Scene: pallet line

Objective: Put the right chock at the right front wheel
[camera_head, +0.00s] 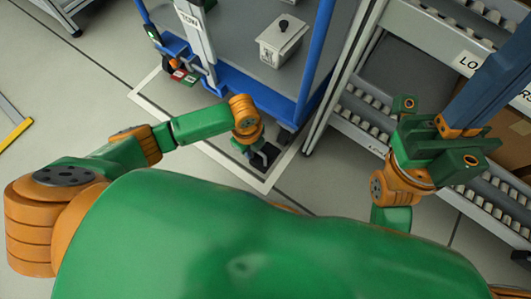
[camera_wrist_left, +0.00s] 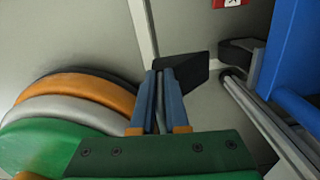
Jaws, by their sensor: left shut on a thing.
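My left gripper (camera_head: 257,150) is low beside the near right corner of the blue-framed cart (camera_head: 262,92). In the left wrist view its two fingers (camera_wrist_left: 163,98) are shut on a black wedge-shaped chock (camera_wrist_left: 187,72), which sticks out to the right of the tips. In the head view the chock (camera_head: 268,155) is a small dark shape, partly hidden by the gripper. A dark wheel (camera_head: 285,136) shows under the cart corner, apart from the chock as far as I can see. My right gripper (camera_head: 497,90) is raised at the right; its tips are unclear.
A roller rack (camera_head: 395,125) stands close to the right of the cart, leaving a narrow gap. A lidded grey box (camera_head: 283,42) is on the cart deck. Red and green tags (camera_head: 185,76) are at the cart's left side. White floor lines (camera_head: 225,164) border the cart.

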